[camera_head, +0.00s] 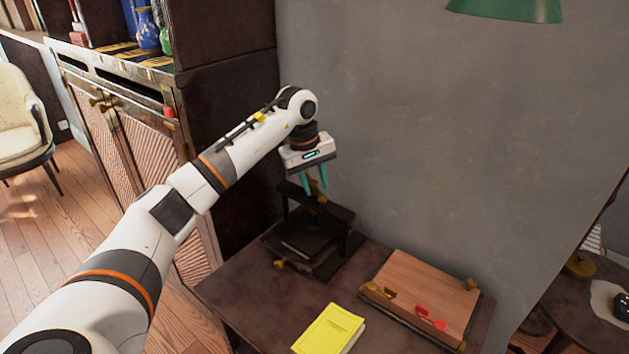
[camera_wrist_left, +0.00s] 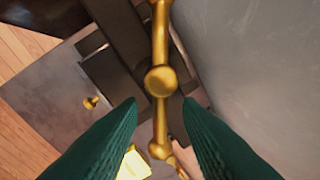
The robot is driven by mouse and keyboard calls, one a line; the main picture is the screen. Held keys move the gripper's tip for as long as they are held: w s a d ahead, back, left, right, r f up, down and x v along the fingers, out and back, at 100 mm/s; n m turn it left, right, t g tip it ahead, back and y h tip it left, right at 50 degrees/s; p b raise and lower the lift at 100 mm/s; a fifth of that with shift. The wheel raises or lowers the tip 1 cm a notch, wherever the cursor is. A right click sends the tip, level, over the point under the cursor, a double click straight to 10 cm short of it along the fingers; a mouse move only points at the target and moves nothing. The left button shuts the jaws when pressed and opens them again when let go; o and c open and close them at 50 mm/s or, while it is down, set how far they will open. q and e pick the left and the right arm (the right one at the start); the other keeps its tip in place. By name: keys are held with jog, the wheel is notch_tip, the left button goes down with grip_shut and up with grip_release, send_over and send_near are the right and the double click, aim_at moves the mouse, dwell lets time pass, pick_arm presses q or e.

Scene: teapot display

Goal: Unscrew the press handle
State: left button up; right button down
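The press (camera_head: 308,236) is a dark metal frame standing at the back left of the dark table. Its brass handle (camera_wrist_left: 161,80) fills the upper middle of the left wrist view, a bar with a round knob at its centre. My left gripper (camera_head: 317,186) is directly above the press, pointing down. Its two green fingers (camera_wrist_left: 160,112) are spread apart, with the lower part of the handle bar between them. I see a gap on each side, so the fingers do not appear to close on it. In the head view the handle is mostly hidden by the fingers. My right gripper is not in view.
A yellow book (camera_head: 329,331) lies at the table's front. A wooden board (camera_head: 425,297) with brass fittings and a red piece (camera_head: 430,318) lies to the right. A grey wall (camera_head: 450,130) stands close behind, and a dark cabinet (camera_head: 225,130) is at the left.

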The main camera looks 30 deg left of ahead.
pick_arm(q)
jog(key=shift+c, duration=0.5)
grip_shut()
jog(key=shift+n, duration=0.3)
